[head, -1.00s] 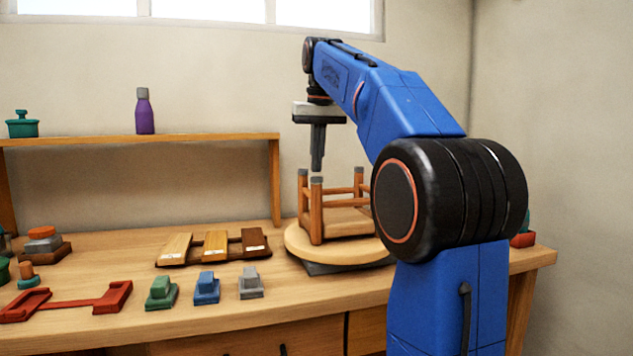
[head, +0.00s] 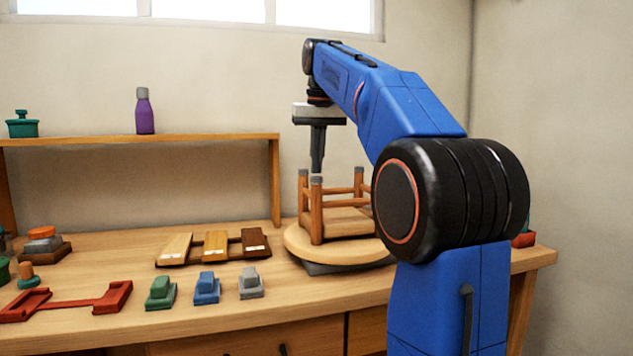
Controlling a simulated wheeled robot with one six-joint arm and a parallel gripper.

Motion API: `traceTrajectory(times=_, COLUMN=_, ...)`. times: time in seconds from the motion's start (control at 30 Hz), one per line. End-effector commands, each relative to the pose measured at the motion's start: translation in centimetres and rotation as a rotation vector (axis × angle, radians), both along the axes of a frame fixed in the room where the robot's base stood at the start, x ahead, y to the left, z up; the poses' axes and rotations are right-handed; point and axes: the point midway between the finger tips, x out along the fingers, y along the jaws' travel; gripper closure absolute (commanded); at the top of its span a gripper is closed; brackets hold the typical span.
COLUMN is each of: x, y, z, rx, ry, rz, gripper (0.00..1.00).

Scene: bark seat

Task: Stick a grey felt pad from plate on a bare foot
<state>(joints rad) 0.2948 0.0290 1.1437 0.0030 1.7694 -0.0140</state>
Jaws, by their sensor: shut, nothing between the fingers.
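A small wooden stool (head: 345,220) lies upside down on a round wooden turntable (head: 300,246), legs pointing up. Three leg tips show, at the front left (head: 316,180), back left (head: 302,172) and back right (head: 359,170), and each has a grey end. Any other foot is hidden behind my arm. My gripper (head: 317,170) points straight down, shut and empty, just above the front left foot. I cannot make out a plate of felt pads.
Three wood-toned strips on a dark rack (head: 213,250) lie left of the turntable. Green (head: 161,293), blue (head: 207,288) and grey (head: 251,283) blocks stand along the front, beside a red holder (head: 70,302). A raised shelf (head: 140,138) with a purple bottle (head: 144,112) stands behind.

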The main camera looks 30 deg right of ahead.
Motion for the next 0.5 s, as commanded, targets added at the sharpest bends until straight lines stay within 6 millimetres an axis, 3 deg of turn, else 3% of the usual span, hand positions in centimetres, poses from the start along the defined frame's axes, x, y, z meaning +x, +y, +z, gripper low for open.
traceTrajectory(times=0.5, x=0.00, y=0.00, z=-0.59, rx=0.000, ry=-0.001, rz=0.000, gripper=1.00)
